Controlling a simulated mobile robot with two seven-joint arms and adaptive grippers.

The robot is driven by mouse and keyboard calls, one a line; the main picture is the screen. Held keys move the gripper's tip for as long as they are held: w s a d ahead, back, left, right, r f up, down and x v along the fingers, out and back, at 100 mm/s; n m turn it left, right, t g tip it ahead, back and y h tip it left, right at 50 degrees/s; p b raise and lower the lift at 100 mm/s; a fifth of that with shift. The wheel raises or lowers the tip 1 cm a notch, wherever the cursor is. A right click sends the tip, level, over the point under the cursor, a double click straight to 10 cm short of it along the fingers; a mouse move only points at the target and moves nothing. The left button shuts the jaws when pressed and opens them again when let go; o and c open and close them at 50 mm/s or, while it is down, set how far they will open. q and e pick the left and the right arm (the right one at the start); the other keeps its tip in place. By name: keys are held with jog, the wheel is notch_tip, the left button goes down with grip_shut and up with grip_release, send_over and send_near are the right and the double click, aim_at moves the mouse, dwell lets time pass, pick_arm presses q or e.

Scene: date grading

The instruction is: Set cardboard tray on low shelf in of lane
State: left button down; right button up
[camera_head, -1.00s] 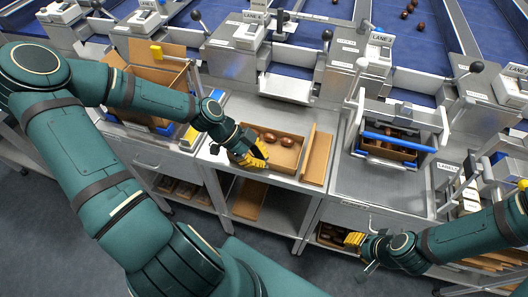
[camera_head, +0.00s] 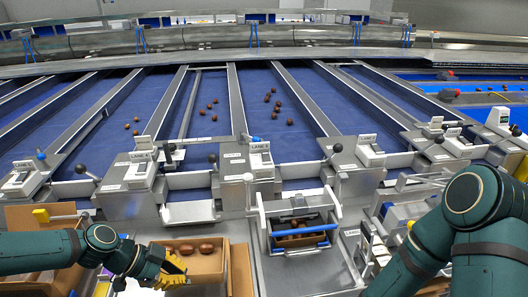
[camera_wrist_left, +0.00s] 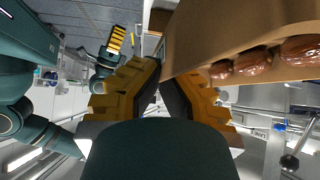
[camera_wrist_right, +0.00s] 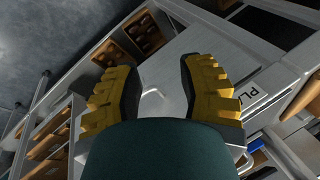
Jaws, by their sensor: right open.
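An open cardboard tray (camera_head: 208,268) with several brown dates sits on the metal bench at the lower middle left of the head view. In the left wrist view the tray's wall (camera_wrist_left: 205,45) and dates fill the upper right. My left gripper (camera_head: 174,268) is at the tray's left side. In the left wrist view its yellow fingers (camera_wrist_left: 164,78) close on the tray wall. My right gripper (camera_wrist_right: 155,85) is open and empty in the right wrist view, outside the head view. Low shelf compartments holding brown trays (camera_wrist_right: 145,35) show beyond it.
A brown board (camera_head: 241,270) stands just right of the tray. A metal frame with a blue bar (camera_head: 303,232) holds another date tray further right. A larger cardboard box (camera_head: 40,216) stands at left. Lane levers and blue belts lie behind.

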aim_at(214, 249)
pick_arm(q)
jog(key=w+d+n+t, duration=0.1)
jog(key=w, duration=0.1)
jog(key=w+d+n+t+y, duration=0.1)
jog(key=d, duration=0.1)
jog(key=w+d+r+n+t, duration=0.1)
jog(key=w+d+n, duration=0.1)
jog(key=shift+w, duration=0.35)
jog(key=w+r+n+t+y, duration=0.3)
jog(key=w+r+n+y, duration=0.2)
jog(key=r+n, duration=0.1)
jog(key=shift+w+d+r+n+b, duration=0.15)
jog(key=shift+w+d+n+b, duration=0.15)
jog(key=shift+n, duration=0.4)
jog(key=f+n, duration=0.1)
jog(key=f, duration=0.1)
jog(key=s+f+n+y, duration=0.1)
jog(key=f, duration=0.2)
jog(key=f+y, duration=0.1)
jog(key=f, duration=0.1)
jog(key=shift+s+f+n, duration=0.35)
jog(key=shift+s+n, duration=0.05)
jog(key=shift+s+f+n+t+y, duration=0.25)
jog(key=shift+f+n+t+y, duration=0.05)
jog(key=shift+f, duration=0.25)
